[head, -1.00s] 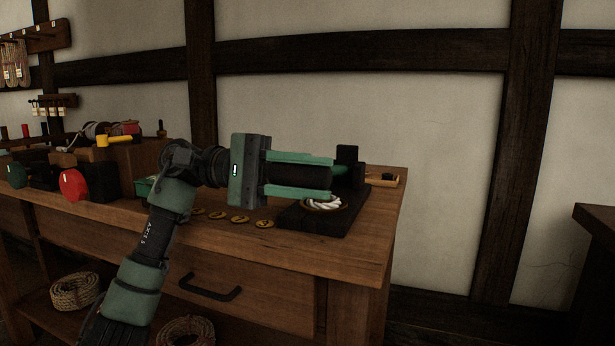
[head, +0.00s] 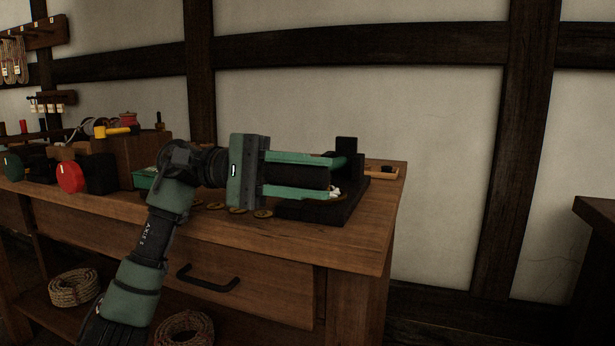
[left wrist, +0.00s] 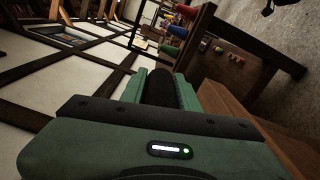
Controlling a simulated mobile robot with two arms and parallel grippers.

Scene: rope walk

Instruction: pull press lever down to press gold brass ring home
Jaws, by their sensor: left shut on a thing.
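The press stands on the bench's right part, with a black base (head: 318,212) and a black upright post (head: 347,146). My left gripper (head: 328,175) reaches in from the left, its green fingers shut on the thick black grip of the press lever (head: 297,178). The black grip also shows between the fingers in the left wrist view (left wrist: 160,87). A small piece of white rope (head: 336,191) shows just beyond the lower fingertip, above the base. The gold brass ring around it is mostly hidden by the finger. My right gripper is not in view.
Several brass rings (head: 237,210) lie on the wooden bench (head: 300,240) left of the press base. A wooden-handled tool (head: 383,173) lies behind the press. Red (head: 70,178) and green knobs and a yellow-headed tool (head: 118,131) are at the left.

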